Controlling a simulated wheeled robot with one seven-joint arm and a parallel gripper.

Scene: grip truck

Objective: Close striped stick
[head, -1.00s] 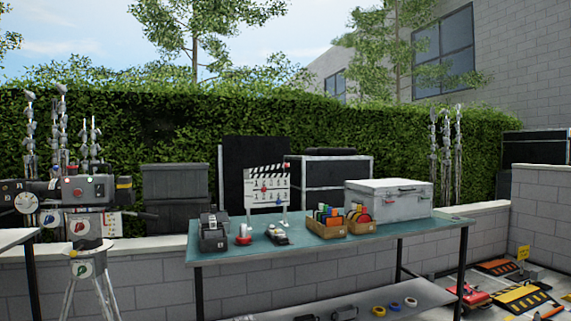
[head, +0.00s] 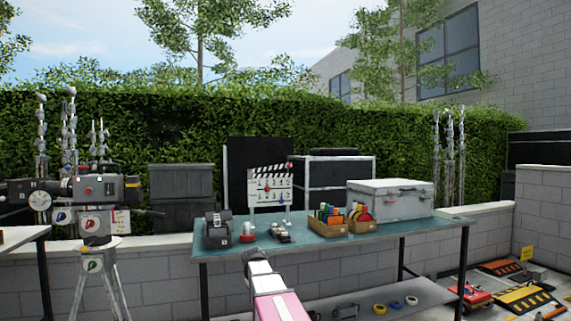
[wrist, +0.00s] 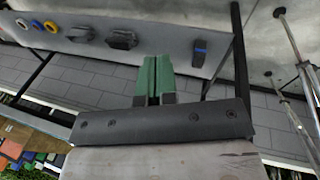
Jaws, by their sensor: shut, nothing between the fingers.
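The clapperboard (head: 270,190) stands upright on the teal table, white with dark writing and small coloured marks. Its black-and-white striped stick (head: 270,171) runs along the top; at this size I cannot tell exactly how wide its gap to the board is. My gripper is at the end of my white and pink arm, low in front of the table in the head view (head: 250,254), below and apart from the clapperboard. In the wrist view its green fingers (wrist: 153,78) are together with nothing between them. The clapperboard does not show in the wrist view.
On the teal table (head: 375,232), a dark device (head: 217,230) stands left of the clapperboard, and wooden boxes (head: 328,228) and a silver case (head: 390,199) stand right. The lower shelf (head: 425,293) holds tape rolls. A camera on a tripod (head: 93,195) stands at left.

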